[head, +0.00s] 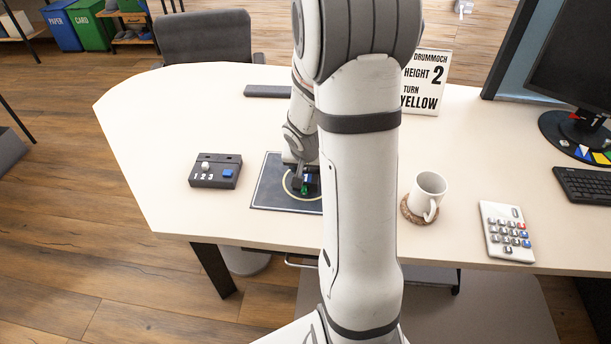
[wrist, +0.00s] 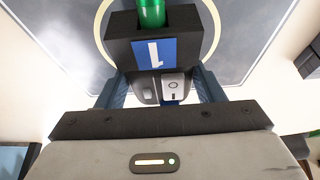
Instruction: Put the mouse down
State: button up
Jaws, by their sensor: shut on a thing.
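My gripper (wrist: 162,80) is shut on a dark block (wrist: 194,22) that has a blue plate marked 1 and a green cylinder on it. No ordinary mouse shape shows, and I cannot tell whether this block is the mouse. The block is over a dark mat (wrist: 250,30) with a pale yellow ring. In the head view my gripper (head: 303,184) is low over the mat (head: 268,196), inside or over the ring. My own arm hides the mat's right side. I cannot tell whether the block touches the mat.
A dark box (head: 215,171) with a knob and blue button is left of the mat. A white mug (head: 429,190) on a cork coaster and a calculator (head: 507,232) stand to the right. A sign (head: 424,82) and keyboard (head: 584,186) are farther off. The desk's left end is clear.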

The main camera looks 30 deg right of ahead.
jog(key=shift+f, duration=0.75)
jog(key=shift+f+b, duration=0.2)
jog(key=shift+b, duration=0.15)
jog(key=o, duration=1)
jog(key=shift+r, duration=0.2)
